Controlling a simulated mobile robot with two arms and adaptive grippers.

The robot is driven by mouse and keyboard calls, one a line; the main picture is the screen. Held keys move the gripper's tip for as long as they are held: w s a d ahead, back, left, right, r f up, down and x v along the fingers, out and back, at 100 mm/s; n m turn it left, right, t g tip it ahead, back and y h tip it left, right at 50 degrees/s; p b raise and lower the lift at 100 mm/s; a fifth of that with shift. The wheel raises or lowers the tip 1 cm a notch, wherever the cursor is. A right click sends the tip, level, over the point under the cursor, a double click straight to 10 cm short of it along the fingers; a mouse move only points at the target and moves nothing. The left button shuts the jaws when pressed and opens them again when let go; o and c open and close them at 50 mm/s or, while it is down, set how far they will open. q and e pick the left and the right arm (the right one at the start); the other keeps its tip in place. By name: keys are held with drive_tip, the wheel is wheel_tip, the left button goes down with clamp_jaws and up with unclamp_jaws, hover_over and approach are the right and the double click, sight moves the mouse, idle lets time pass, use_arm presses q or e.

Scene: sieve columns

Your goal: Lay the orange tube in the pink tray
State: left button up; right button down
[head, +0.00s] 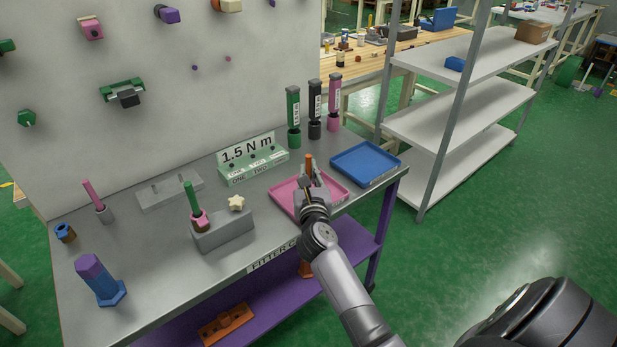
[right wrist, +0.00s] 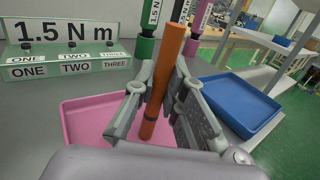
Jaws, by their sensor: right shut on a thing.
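The orange tube (right wrist: 161,80) stands roughly upright, slightly tilted, between the fingers of my right gripper (right wrist: 158,108), which is shut on it. In the head view the tube's top (head: 309,161) shows above my right gripper (head: 311,182). The pink tray (head: 284,195) lies on the grey bench under and around that gripper. In the right wrist view the tube's lower end is over the pink tray (right wrist: 85,118); I cannot tell whether it touches the tray floor. My left gripper is not in view.
A blue tray (head: 366,160) lies right of the pink one. Green, black and pink handled tools (head: 315,105) stand behind. A 1.5 N m sign stand (head: 252,160) is at back left. A grey block with a green rod (head: 222,231) stands left.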

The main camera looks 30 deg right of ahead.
drive_tip(key=shift+f, duration=0.15)
drive_tip(key=c, duration=1.7)
unclamp_jaws()
drive_tip(key=shift+o, duration=0.2)
drive_tip(key=shift+s, duration=0.1)
drive_tip(key=v, duration=1.2)
drive_tip(key=shift+b, duration=0.35)
